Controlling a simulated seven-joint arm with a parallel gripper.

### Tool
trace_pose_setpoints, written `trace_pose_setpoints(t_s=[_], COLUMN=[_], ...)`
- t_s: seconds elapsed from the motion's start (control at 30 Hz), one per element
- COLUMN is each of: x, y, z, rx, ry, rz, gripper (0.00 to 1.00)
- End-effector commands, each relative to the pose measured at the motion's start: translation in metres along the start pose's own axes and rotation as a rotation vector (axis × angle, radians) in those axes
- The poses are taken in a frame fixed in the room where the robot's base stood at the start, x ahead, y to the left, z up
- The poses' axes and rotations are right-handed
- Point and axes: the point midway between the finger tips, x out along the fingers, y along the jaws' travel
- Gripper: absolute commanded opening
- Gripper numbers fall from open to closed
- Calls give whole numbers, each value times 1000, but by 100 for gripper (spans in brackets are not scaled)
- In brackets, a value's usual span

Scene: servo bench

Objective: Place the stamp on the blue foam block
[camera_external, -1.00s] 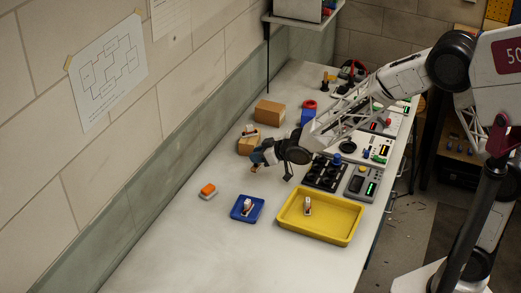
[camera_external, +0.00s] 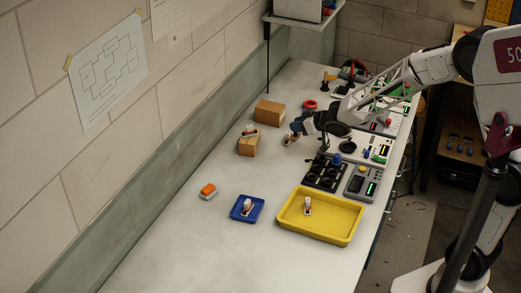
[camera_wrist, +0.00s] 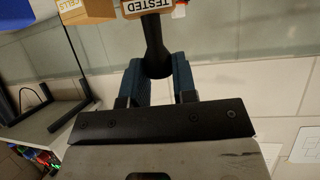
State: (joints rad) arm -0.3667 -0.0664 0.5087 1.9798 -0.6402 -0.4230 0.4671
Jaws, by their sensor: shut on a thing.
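My gripper (camera_wrist: 160,85) has blue fingers and is shut on the dark handle of the stamp (camera_wrist: 153,48). The stamp's tan base with a TESTED label shows at the top edge of the wrist view. In the external view my gripper (camera_external: 291,137) is over the far part of the bench, right of a cardboard box. The held stamp is small and unclear there. The blue foam block is mostly or wholly hidden behind my wrist in the external view. A blue surface (camera_wrist: 14,22) at the wrist view's top left may be it; I cannot tell.
Cardboard boxes (camera_external: 269,112) (camera_external: 248,146) stand near the wall, and a red ring (camera_external: 309,104) lies behind my wrist. Panels (camera_external: 325,172) line the right side. A blue tray (camera_external: 261,208), a yellow tray (camera_external: 348,236) and an orange-topped item (camera_external: 208,190) are in front.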

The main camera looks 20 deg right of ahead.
Motion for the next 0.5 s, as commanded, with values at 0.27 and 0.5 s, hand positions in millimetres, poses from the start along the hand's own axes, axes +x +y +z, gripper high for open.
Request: trace_pose_setpoints(t_s=[0.27,0.5], x=[-36,-68], y=[59,102], z=[3,7], rx=[26,45], ry=[-1,-5], rz=[49,87], gripper=[3,3])
